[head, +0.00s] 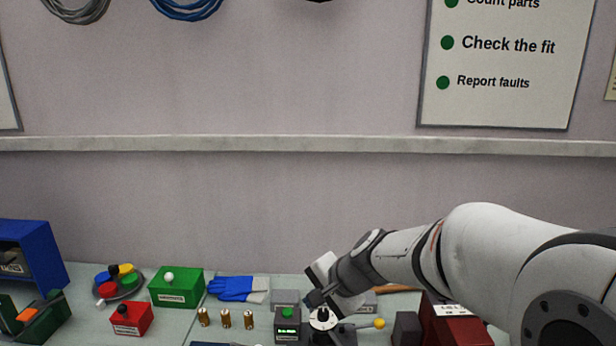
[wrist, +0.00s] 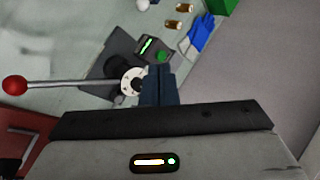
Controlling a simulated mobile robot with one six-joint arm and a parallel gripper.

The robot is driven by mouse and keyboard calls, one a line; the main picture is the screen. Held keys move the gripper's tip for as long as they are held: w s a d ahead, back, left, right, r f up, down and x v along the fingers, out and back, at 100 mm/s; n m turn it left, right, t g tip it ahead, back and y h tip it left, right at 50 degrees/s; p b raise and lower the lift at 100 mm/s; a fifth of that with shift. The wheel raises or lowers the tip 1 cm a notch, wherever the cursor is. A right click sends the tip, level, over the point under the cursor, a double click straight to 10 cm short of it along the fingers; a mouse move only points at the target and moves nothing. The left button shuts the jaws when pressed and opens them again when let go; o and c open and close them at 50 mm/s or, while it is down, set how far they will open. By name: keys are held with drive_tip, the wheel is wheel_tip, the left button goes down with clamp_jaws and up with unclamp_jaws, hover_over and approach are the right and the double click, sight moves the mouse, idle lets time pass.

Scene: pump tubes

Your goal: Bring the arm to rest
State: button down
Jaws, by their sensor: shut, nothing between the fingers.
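My gripper (head: 314,299) is at the end of my arm, low over the bench right of centre in the head view. In the wrist view its dark fingers (wrist: 158,84) are together with nothing between them. They are beside a round white hub (wrist: 132,78) with a dark centre, which also shows in the head view (head: 322,320). I cannot tell whether they touch it. A grey rod with a red ball (wrist: 15,85) runs left from the hub in the wrist view. A dark box with a green display (head: 287,328) and green button stands beside the hub.
A yellow knob (head: 379,323) and a dark red box (head: 455,325) are right of the hub. To the left are brass cylinders (head: 226,318), blue gloves (head: 235,288), a green box (head: 176,288) and a red box (head: 131,319).

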drive_tip(key=s+d+n+h, duration=0.3)
drive_tip(key=s+d+n, duration=0.1)
drive_tip(key=s+d, duration=0.3)
drive_tip(key=s+d+n+g+h, duration=0.1)
drive_tip(key=s+d+n+h, duration=0.2)
drive_tip(key=s, duration=0.9)
drive_tip(key=d+n, duration=0.1)
drive_tip(key=d, duration=0.2)
drive_tip(key=shift+s+d+r+g, duration=0.25)
drive_tip(key=shift+d+r+g, duration=0.05)
drive_tip(key=shift+d+r, duration=0.1)
drive_tip(key=shift+w, duration=0.15)
